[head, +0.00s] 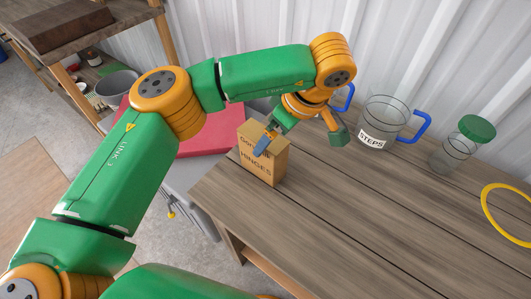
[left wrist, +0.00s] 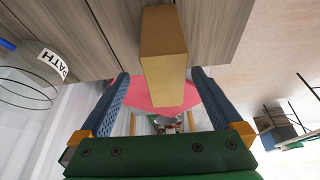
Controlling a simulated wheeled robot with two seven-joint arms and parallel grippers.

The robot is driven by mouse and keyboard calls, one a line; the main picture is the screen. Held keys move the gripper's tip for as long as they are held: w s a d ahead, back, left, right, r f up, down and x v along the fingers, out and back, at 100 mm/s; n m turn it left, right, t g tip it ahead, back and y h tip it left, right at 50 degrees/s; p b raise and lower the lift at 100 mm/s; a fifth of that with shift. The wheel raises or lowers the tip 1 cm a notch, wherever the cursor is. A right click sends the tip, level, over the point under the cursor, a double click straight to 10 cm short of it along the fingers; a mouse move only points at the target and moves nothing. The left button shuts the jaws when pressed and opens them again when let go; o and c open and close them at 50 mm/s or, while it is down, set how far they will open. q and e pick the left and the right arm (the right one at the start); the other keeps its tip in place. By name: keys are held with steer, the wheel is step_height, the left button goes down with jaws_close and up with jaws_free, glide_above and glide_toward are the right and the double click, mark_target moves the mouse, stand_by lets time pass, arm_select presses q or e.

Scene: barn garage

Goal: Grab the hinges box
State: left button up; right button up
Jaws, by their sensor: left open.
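The hinges box (head: 262,160) is a tan carton with "HINGES" printed on it. It stands upright near the left edge of the wooden table (head: 350,220). My left gripper (head: 268,142) is at the top of the box, and one blue finger shows against its printed face. In the left wrist view, the box (left wrist: 163,60) lies between the two blue fingers of my open left gripper (left wrist: 160,88), with gaps visible on both sides. Part of the box's top and back is hidden by the gripper in the head view. My right gripper is not in view.
A clear pitcher labelled STEPS (head: 372,137) with a blue handle stands behind on the right. A green-lidded jar (head: 458,152) and a yellow ring (head: 489,205) are farther right. The table's front middle is clear.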

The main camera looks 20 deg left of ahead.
arm_select(q)
steer(key=x, duration=0.3)
steer(key=a+p+x, duration=0.1)
steer(key=x, duration=0.1)
steer(key=shift+s+a+f, duration=0.15)
steer(key=shift+s+f, duration=0.05)
steer(key=shift+w+a+f, duration=0.1)
steer(key=shift+f, duration=0.2)
steer(key=shift+f, duration=0.3)
